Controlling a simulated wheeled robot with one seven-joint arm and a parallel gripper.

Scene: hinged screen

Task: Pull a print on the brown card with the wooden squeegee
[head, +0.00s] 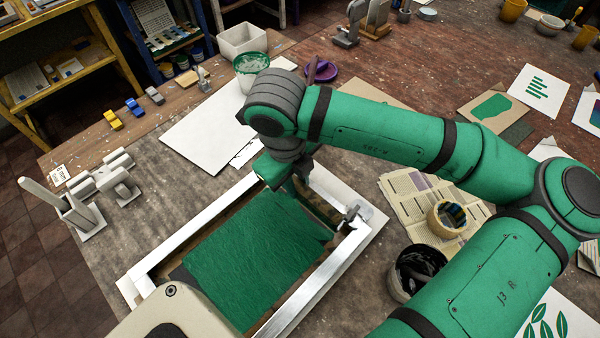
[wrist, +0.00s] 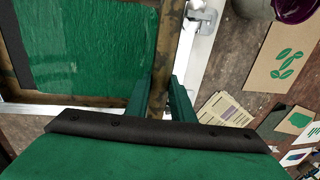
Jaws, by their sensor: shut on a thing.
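My gripper (head: 290,192) is over the far right end of the hinged screen. Its fingers are closed on the brown wooden squeegee (wrist: 166,60), which runs between them in the wrist view. The squeegee is partly hidden by my gripper in the head view (head: 320,207). The screen's pale metal frame (head: 331,262) surrounds a mesh covered in streaky green ink (head: 255,258); the ink also shows in the wrist view (wrist: 95,45). Whether the squeegee's edge touches the mesh is hidden. No card can be made out under the screen.
An ink tub (head: 251,68) and white paper (head: 210,125) lie beyond the screen. A grey clamp stand (head: 75,212) is left. A brown card with a green print (head: 491,106) lies far right.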

